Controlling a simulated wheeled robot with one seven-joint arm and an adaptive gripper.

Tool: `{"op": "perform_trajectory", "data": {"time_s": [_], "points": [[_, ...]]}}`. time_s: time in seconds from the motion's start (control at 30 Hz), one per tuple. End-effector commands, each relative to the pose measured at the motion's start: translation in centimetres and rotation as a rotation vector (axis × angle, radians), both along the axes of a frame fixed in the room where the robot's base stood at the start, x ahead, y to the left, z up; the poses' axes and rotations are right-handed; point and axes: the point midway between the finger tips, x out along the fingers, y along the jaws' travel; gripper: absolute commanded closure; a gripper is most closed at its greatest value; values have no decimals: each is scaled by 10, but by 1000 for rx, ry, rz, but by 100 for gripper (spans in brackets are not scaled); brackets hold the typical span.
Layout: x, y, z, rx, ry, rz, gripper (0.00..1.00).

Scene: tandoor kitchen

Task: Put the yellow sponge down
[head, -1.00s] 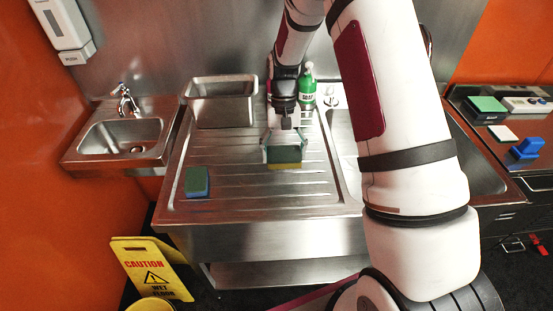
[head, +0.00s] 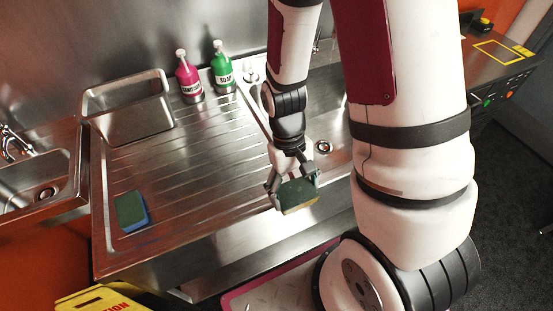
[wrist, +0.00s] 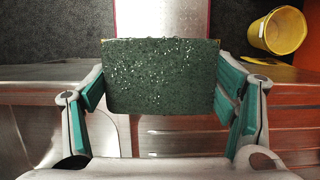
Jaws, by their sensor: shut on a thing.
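The yellow sponge (head: 299,196), seen mostly by its dark green scouring face, is held between the fingers of my gripper (head: 292,190). In the head view it appears near the front edge of the steel drainboard (head: 190,150), with yellow showing along its lower edge. In the wrist view the sponge (wrist: 162,75) fills the space between the two teal-padded fingers, in front of the steel edge and floor. My gripper is shut on it. Whether anything touches its underside cannot be told.
A blue sponge with a green top (head: 131,210) lies at the drainboard's left. A steel container (head: 128,108), a pink bottle (head: 188,78) and a green soap bottle (head: 221,68) stand at the back. The ribbed middle is clear. A yellow bucket (wrist: 278,32) stands on the floor.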

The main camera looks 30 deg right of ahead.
Motion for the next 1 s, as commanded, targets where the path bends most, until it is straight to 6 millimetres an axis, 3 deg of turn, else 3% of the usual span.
{"op": "perform_trajectory", "data": {"time_s": [0.17, 0.5, 0.7, 1.0], "points": [[11, 2, -2, 1, -2, 10, 52], [93, 7, -10, 1, -3, 10, 52], [132, 10, -13, 0, -1, 8, 52], [154, 12, -18, 0, 2, 8, 52]]}}
